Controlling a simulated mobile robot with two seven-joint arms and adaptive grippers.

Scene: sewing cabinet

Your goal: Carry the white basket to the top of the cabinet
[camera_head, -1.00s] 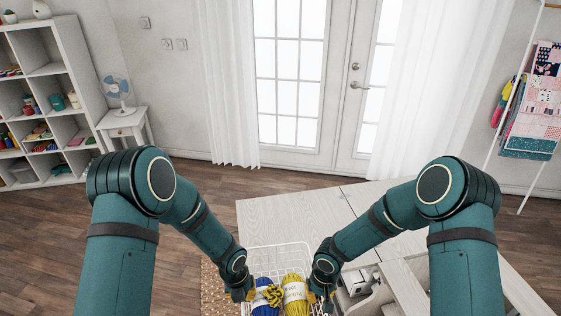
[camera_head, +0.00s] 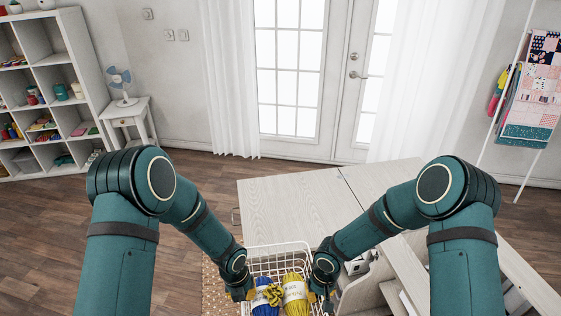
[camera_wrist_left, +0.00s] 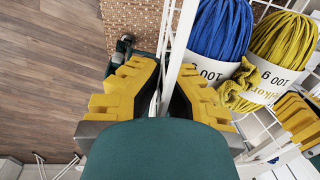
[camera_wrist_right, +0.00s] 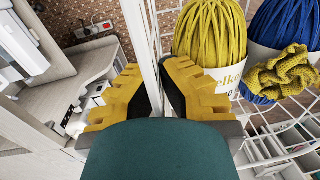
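The white wire basket (camera_head: 281,249) is at the bottom centre of the head view, with blue yarn (camera_head: 264,298) and yellow yarn (camera_head: 295,290) in it. My left gripper (camera_wrist_left: 158,90) is shut on the basket's left rim. My right gripper (camera_wrist_right: 158,88) is shut on its right rim. A knotted yellow piece (camera_wrist_right: 283,72) lies by the yarn. The pale wood cabinet top (camera_head: 290,205) lies just beyond the basket. The basket's near side is out of view in the head view.
Open cabinet compartments (camera_head: 395,290) are to the right of my right gripper. A woven mat (camera_wrist_left: 132,28) lies on the wooden floor at left. The near cabinet top looks bare. A shelf unit (camera_head: 50,90) and side table (camera_head: 128,118) stand farther back.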

